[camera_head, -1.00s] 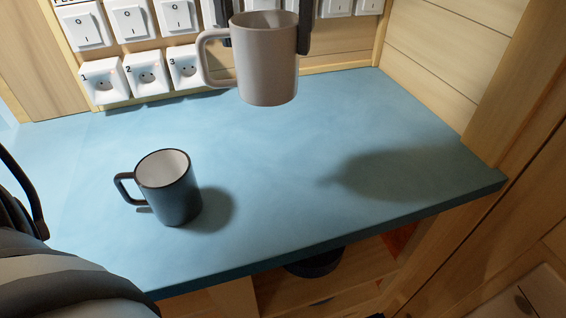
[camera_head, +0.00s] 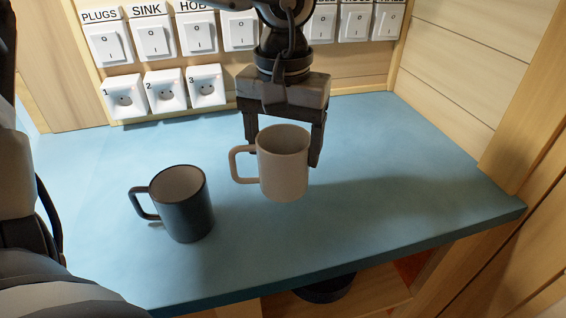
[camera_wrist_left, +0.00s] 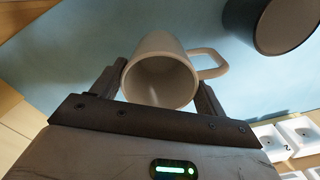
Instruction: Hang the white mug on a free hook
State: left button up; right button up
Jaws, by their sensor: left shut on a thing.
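The white mug (camera_head: 284,178) is upright, its handle pointing left in the head view. My left gripper (camera_head: 283,156) comes down over it from above, one finger on each side, shut on its body. The left wrist view looks into the mug (camera_wrist_left: 162,52) between the two fingers (camera_wrist_left: 158,90). The mug seems to be held above the blue counter; the exact gap is hard to tell. No hook shows in either view. My right gripper is not in view.
A dark mug (camera_head: 188,218) with a pale inside stands on the blue counter (camera_head: 380,255), left of the white mug. Several labelled switches (camera_head: 152,40) and numbered sockets (camera_head: 165,92) line the back wall. A wooden side wall (camera_head: 460,75) bounds the right. The counter's right part is clear.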

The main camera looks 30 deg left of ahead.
pick_arm(q)
jog(key=shift+f, duration=1.9)
jog(key=shift+f+b, duration=0.1)
jog(key=shift+b, duration=0.2)
jog(key=shift+f, duration=0.2)
jog(key=o, duration=1.2)
jog(key=shift+r, duration=0.1)
jog(key=shift+c, duration=0.2)
jog(key=shift+r, duration=0.1)
notch_tip(320, 180, up, 16)
jog(key=shift+d+p, duration=0.35)
jog(key=shift+d, duration=0.1)
